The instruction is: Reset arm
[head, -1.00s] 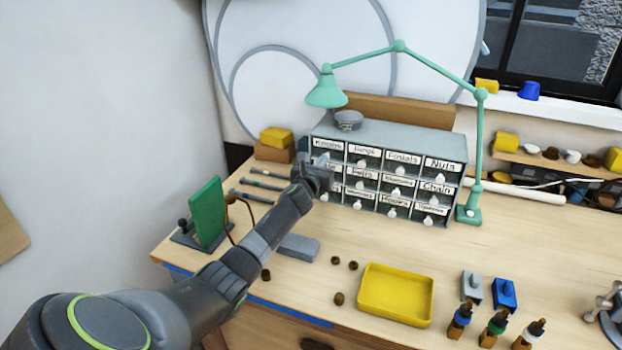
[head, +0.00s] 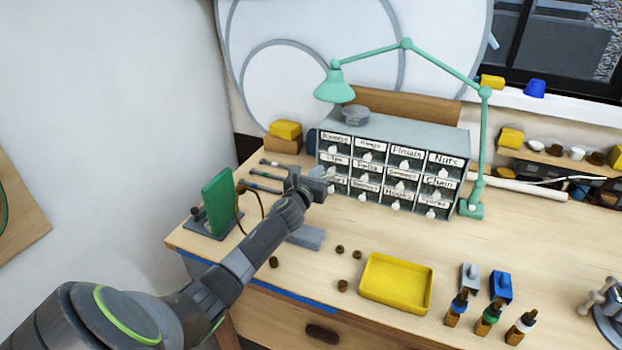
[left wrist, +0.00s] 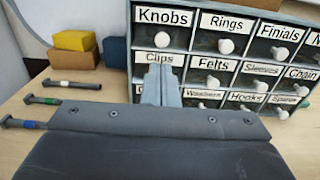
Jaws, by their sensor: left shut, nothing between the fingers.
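My left gripper (head: 326,184) is at the left front of the grey drawer cabinet (head: 392,130). In the left wrist view its fingers (left wrist: 160,86) are together with nothing between them, pointing at the cabinet's left column. They overlap the area just below the "Clips" label, and part of the drawer under it is hidden. I cannot tell whether the fingertips touch the cabinet. The drawers look closed, with white knobs and labels such as Knobs, Rings and Finials. My right gripper is not in view.
A green lamp (head: 335,86) stands behind and beside the cabinet. A green panel on a stand (head: 218,203) is left of my arm.

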